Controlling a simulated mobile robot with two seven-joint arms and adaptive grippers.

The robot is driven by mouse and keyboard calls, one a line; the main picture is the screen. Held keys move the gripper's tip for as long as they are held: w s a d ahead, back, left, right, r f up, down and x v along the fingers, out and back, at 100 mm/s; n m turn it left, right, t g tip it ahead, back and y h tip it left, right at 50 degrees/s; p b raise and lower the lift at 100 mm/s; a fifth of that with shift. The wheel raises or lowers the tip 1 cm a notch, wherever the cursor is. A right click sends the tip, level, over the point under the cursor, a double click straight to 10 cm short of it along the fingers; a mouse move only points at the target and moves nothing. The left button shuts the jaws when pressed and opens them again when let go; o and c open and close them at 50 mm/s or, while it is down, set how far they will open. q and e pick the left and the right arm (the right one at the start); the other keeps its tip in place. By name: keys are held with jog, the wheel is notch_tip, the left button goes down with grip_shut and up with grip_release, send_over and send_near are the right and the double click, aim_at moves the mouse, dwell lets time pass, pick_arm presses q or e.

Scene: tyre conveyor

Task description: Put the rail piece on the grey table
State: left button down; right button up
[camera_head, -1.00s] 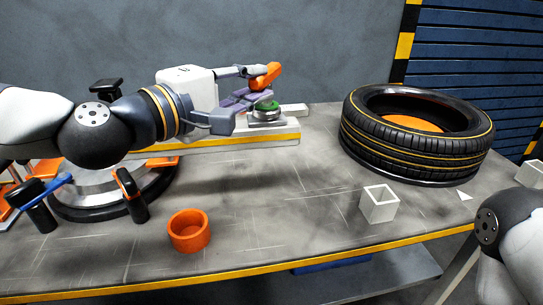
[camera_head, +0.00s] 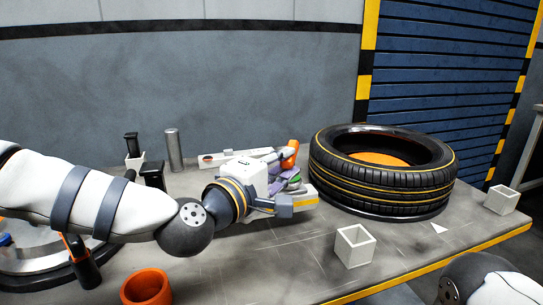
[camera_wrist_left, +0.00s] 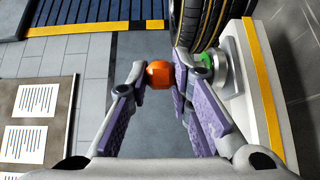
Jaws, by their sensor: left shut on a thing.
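An orange piece (camera_head: 290,153), which I take for the rail piece, is held at the tips of my left gripper (camera_head: 286,167). In the left wrist view the orange piece (camera_wrist_left: 160,74) sits between the purple-padded fingers, near their tips. My left gripper is shut on it, above the green button and the white block. The grey table (camera_head: 290,250) has a worn top and a yellow front edge. My right gripper is out of view; only part of my right arm shows at lower right.
A white block with a yellow stripe (camera_head: 306,202) carries a green button (camera_head: 294,180) close by my left gripper. A big tyre (camera_head: 382,185) stands to the right. A white open cube (camera_head: 354,246) and an orange cup (camera_head: 147,288) are nearer the front. Bare tabletop lies between them.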

pick_arm(q)
jog(key=shift+w+d+f, duration=0.1)
jog(key=shift+d+f, duration=0.05)
jog(key=shift+d, duration=0.05)
jog(key=shift+w+d+f+b, duration=0.1)
jog(key=shift+f+b, duration=0.2)
jog(key=shift+f, duration=1.4)
jog(key=c, duration=1.4)
grip_release()
jog(key=shift+f, duration=0.15)
jog(key=shift+c, duration=0.2)
jog(key=v, duration=1.2)
jog(key=shift+p, duration=0.35)
